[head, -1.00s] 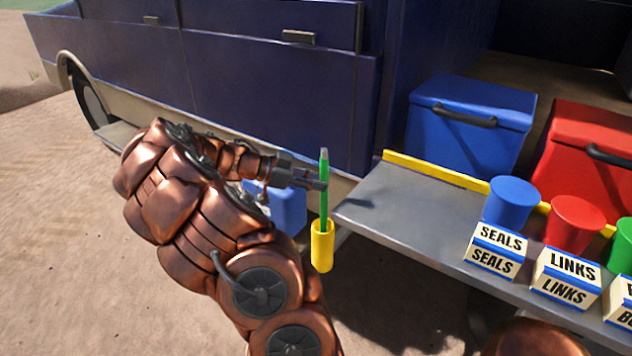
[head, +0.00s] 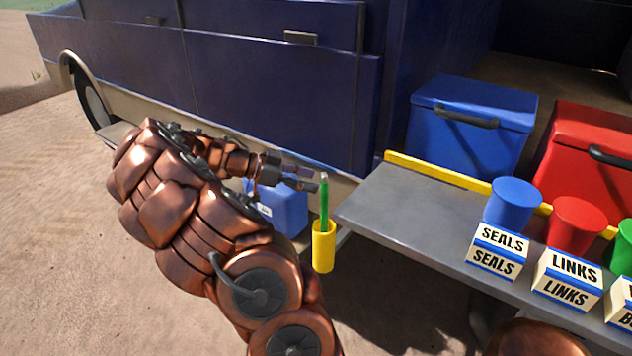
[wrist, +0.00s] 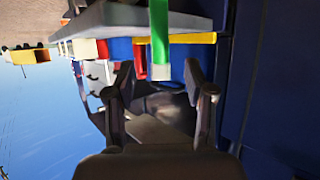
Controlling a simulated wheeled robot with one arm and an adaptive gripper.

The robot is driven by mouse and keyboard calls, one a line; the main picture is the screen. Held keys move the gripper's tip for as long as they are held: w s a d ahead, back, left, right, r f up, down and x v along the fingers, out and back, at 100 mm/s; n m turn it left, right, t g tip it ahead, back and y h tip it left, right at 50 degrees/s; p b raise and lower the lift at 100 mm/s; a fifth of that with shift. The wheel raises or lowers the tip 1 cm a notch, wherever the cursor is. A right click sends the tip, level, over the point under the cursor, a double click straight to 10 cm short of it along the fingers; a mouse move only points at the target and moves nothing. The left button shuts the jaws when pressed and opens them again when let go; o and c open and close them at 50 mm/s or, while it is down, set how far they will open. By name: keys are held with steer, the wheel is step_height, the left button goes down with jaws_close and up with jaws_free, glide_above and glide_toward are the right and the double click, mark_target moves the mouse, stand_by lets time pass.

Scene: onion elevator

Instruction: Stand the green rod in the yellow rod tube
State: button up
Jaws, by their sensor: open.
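The green rod (head: 324,205) stands upright in the yellow rod tube (head: 323,246), its upper part showing above the rim. The tube stands at the left end of the grey shelf. My gripper (head: 312,182) is open, just left of the rod's upper end in the head view. In the wrist view the green rod (wrist: 159,38) shows beyond the spread fingers of my gripper (wrist: 160,95), not held between them. The rod's lower part is hidden inside the tube.
The grey shelf (head: 400,215) holds blue (head: 512,203) and red (head: 573,225) cups behind label blocks. A blue box (head: 282,207) lies behind my arm. The dark blue vehicle side (head: 270,100) is close behind my gripper.

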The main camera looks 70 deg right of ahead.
steer(key=v, duration=0.9)
steer(key=shift+w, duration=0.1)
stand_by(0.9)
steer(key=s+a+r+n+t+y+p, duration=0.1)
steer(key=s+a+r+n+t+p, duration=0.15)
steer(key=a+r+n, duration=0.35)
steer(key=s+a+r+n+t+y+p, duration=0.1)
steer(key=s+a+r+n+t+p, duration=0.2)
steer(key=a, duration=0.6)
steer(key=s+a+f+n+t+y+p, duration=0.1)
steer(key=s+a+n+t+y+p, duration=0.1)
steer(key=a+n, duration=0.8)
steer(key=s+a+f+n+t+y+p, duration=0.1)
steer(key=s+a+n, duration=0.5)
steer(key=a, duration=1.1)
steer(key=n+t+y+p, duration=0.1)
steer(key=n+y+p, duration=0.1)
steer(key=n+p, duration=0.1)
steer(key=shift+s+f+n, duration=0.15)
steer(key=shift+f+n, duration=0.25)
steer(key=shift+n, duration=0.3)
